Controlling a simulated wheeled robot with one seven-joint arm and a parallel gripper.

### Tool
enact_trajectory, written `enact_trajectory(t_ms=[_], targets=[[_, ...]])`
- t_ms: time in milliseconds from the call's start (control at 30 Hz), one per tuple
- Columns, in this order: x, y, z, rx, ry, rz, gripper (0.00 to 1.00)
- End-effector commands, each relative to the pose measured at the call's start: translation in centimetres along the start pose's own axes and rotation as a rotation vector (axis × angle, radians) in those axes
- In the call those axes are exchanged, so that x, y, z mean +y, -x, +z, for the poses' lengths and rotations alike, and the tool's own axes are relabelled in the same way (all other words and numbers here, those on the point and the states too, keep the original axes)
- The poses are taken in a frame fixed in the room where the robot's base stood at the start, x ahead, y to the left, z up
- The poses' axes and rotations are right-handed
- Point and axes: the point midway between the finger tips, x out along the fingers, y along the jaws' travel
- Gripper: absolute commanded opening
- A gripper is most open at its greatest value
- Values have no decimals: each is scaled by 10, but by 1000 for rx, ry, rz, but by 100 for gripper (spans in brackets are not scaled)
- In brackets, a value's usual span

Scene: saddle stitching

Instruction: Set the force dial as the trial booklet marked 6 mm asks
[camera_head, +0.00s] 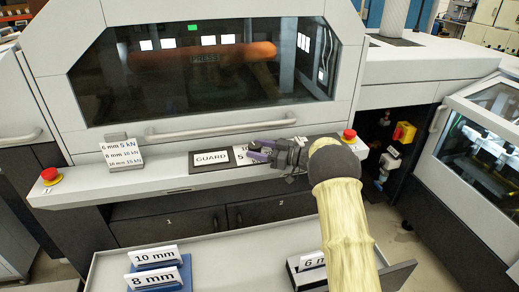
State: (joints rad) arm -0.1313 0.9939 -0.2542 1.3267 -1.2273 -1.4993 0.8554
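My gripper (256,150) is over the right part of the white panel strip on the press ledge. The force dial is not clearly visible; the gripper and wrist cover that part of the strip, where a printed "5" (240,156) shows at the left edge. A white card (122,153) on the ledge at left reads 6 mm 5 kN, 8 mm 10 kN, 10 mm 16 kN. The booklet marker 6 mm (311,262) stands at the front, partly hidden by my arm.
A GUARD label (211,158) sits left of the gripper. Red stop buttons (50,175) and (349,135) flank the ledge. The press window (205,80) and its handle (220,127) are behind. The 10 mm (155,256) and 8 mm (155,280) markers stand at front left.

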Motion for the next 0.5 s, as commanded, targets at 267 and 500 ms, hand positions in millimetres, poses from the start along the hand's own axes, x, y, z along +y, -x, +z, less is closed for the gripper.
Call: enact_trajectory(t_ms=[267, 500], targets=[[0, 0, -1, 1, 1, 0, 60], [0, 0, 0, 1, 1, 9, 60]])
